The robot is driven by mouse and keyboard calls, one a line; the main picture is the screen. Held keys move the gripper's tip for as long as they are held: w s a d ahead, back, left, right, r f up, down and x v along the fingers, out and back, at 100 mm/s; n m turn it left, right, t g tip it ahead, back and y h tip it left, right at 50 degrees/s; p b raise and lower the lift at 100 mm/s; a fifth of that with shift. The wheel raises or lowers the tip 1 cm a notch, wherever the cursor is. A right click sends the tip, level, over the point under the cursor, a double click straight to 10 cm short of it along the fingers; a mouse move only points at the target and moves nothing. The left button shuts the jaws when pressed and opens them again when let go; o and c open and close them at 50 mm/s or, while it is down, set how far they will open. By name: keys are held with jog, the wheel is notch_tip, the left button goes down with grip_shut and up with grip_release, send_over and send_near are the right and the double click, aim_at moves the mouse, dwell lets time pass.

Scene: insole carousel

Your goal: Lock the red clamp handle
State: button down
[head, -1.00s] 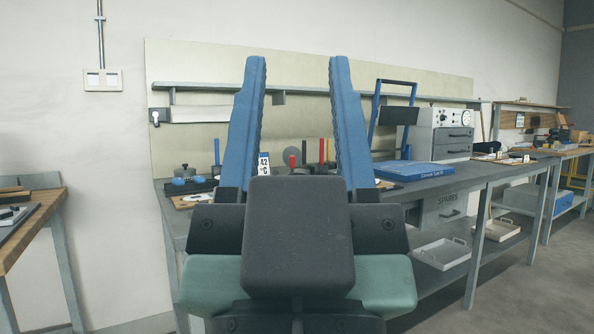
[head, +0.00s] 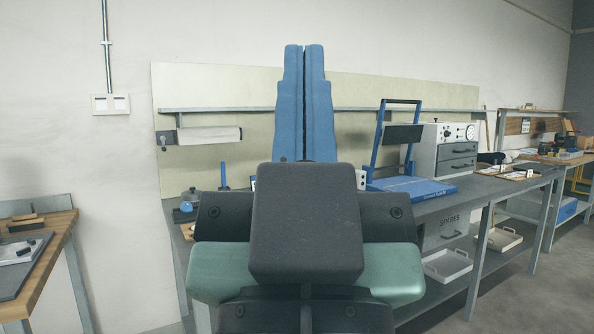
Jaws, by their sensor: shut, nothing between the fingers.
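My gripper (head: 304,50) fills the middle of the head view, with its two long blue fingers pointing up and pressed together. It is shut and empty. The red clamp handle does not show now; my gripper covers the middle of the workbench (head: 490,190). A blue upright handle (head: 224,175) stands on the bench just left of my fingers.
A wooden-topped table (head: 45,240) is at far left, with open floor between.

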notch_tip(320, 180, up, 24)
jog(key=p, duration=2.1)
